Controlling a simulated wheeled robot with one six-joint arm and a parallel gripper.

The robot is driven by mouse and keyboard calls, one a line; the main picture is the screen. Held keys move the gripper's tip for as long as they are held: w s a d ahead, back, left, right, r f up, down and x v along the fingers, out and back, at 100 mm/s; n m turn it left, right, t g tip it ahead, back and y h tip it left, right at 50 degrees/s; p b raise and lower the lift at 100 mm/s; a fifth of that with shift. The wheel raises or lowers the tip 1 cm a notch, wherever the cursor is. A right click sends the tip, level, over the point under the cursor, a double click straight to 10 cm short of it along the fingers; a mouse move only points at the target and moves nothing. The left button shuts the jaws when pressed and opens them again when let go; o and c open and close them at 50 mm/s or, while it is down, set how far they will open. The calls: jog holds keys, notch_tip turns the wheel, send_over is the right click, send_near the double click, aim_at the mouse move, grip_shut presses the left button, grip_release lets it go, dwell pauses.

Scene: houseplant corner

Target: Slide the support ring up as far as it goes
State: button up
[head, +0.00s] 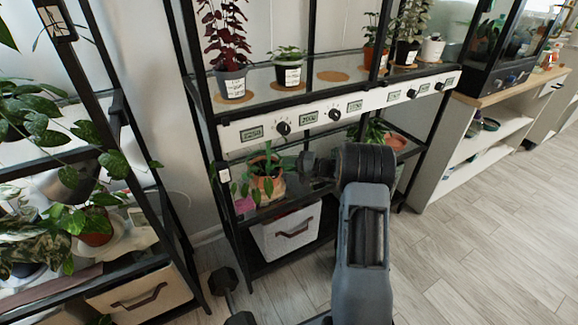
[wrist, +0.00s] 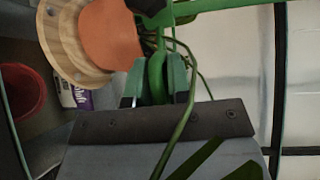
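My gripper (head: 306,165) reaches between the shelves of the black rack, just right of a plant in a terracotta pot (head: 268,186). In the wrist view the pot (wrist: 108,38) shows above and left of my gripper (wrist: 157,82). The two fingers are apart, with a thick green piece (wrist: 156,78) filling the gap. I cannot tell whether this is a leaf, a stem or part of the support, or whether the fingers press on it. A thin green stem (wrist: 190,95) curves past the right finger. I cannot make out the support ring for certain.
The pot stands on a round wooden board (wrist: 68,45). A red pot (wrist: 22,90) is at the wrist view's left. Above runs a white panel with dials (head: 330,113); a white bin (head: 287,233) is below. A dumbbell (head: 223,282) lies on the floor. Floor at right is clear.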

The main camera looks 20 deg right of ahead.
jog(key=shift+f, duration=0.1)
grip_shut()
notch_tip(320, 180, up, 11)
jog(key=p, duration=0.3)
jog(key=shift+o, duration=2.2)
grip_release()
jog(key=shift+d+p, duration=0.1)
jog(key=shift+p, duration=0.2)
jog(key=p+v, duration=0.2)
jog(key=v, duration=1.1)
jog(key=shift+s+d, duration=0.25)
